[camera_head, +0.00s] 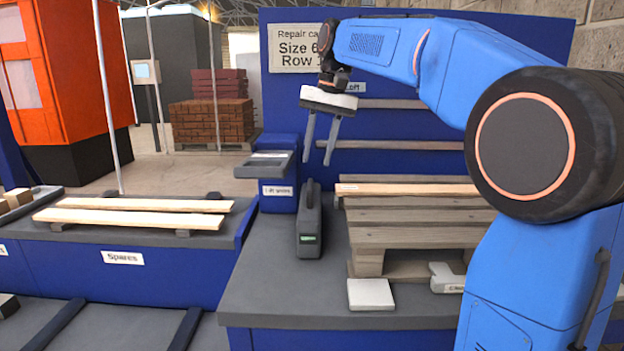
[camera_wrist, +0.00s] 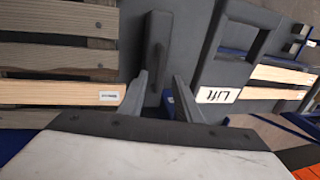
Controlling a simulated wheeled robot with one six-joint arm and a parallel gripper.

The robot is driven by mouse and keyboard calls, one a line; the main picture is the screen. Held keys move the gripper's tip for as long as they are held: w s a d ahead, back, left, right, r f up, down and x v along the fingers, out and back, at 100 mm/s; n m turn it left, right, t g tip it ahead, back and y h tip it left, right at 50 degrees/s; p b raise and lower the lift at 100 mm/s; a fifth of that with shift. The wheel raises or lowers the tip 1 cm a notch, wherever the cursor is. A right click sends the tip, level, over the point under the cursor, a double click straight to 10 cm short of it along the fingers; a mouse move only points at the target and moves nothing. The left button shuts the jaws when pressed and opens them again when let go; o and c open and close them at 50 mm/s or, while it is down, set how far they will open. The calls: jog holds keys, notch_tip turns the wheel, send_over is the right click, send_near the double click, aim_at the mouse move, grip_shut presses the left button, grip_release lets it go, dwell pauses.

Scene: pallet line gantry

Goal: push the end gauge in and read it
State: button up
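A dark grey unit (camera_head: 309,238) with a raised handle-like top and a small green readout stands on the bench beside the pallet. It may be the end gauge; no name on it can be read. The readout is too small to read. The unit also shows in the wrist view (camera_wrist: 157,45), beyond my fingertips. My gripper (camera_head: 318,162) is open and empty, pointing down above the unit and apart from it. Its two fingers also show spread in the wrist view (camera_wrist: 161,77).
A wooden pallet (camera_head: 420,237) with one paler top board is right of the unit. A white block (camera_head: 371,294) and a white labelled tool (camera_head: 446,278) lie in front. A grey-topped blue stand (camera_head: 278,198) is behind left. Spare boards (camera_head: 130,216) lie left.

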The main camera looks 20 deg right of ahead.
aim_at(311, 186)
jog(key=f, duration=0.3)
jog(key=a+f, duration=0.1)
jog(key=f, duration=0.3)
jog(key=shift+w+a, duration=0.15)
jog(key=shift+a, duration=0.05)
grip_shut()
